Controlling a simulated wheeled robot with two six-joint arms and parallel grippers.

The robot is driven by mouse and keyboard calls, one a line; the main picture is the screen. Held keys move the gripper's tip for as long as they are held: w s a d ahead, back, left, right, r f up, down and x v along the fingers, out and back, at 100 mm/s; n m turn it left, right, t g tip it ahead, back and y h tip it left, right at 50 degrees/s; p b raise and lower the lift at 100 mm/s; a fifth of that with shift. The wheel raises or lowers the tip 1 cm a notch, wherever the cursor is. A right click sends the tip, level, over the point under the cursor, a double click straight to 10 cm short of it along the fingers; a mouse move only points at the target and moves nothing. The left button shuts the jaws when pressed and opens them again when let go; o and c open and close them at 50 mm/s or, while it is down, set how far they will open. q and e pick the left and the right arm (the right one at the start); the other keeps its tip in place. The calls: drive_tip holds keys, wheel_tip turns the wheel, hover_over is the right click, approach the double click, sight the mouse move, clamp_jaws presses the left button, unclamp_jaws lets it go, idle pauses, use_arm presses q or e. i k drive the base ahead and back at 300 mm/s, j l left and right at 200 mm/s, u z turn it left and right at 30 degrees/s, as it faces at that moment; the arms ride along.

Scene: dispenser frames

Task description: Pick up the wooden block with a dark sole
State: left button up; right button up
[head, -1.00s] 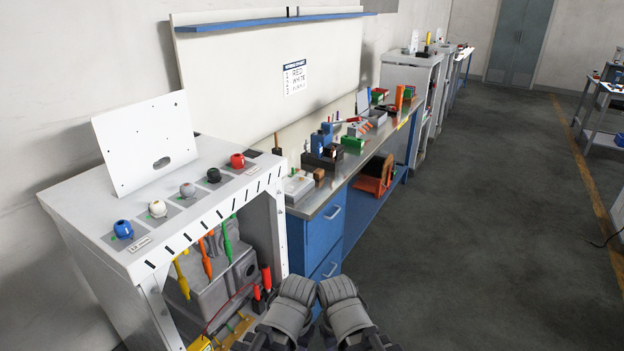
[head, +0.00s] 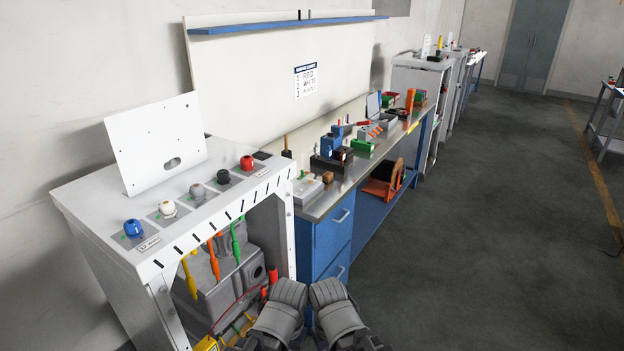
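A small brown wooden-looking block (head: 328,178) sits on the near end of the metal-topped workbench (head: 322,205), beside a light grey box. It is too small to tell whether its sole is dark. A second dark block with some brown (head: 343,154) stands just behind it, next to the blue device; its make-up is unclear. Two grey links of my arms show at the bottom centre, side by side and well short of the bench. My grippers themselves are not visible.
A white cabinet (head: 90,190) with coloured knobs and hanging coloured tools stands at the near left. The bench holds a blue device (head: 331,142), a green bin (head: 362,146) and other items, with blue drawers (head: 330,240) below. The floor (head: 450,240) to the right is clear.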

sight(326, 178)
drive_tip(key=i+l+u, duration=0.1)
drive_tip(key=u, duration=0.4)
drive_tip(key=i+l+u, duration=0.1)
drive_tip(key=l+u, duration=0.15)
drive_tip(key=u, duration=0.2)
drive_tip(key=i+l+u, duration=0.15)
drive_tip(key=l+u, duration=0.25)
drive_tip(key=l, duration=0.5)
drive_tip(key=l+u, duration=0.35)
drive_tip(key=l, duration=0.55)
drive_tip(key=l+u, duration=0.1)
drive_tip(key=l, duration=2.1)
drive_tip(key=i+l, duration=0.15)
drive_tip(key=i, duration=0.3)
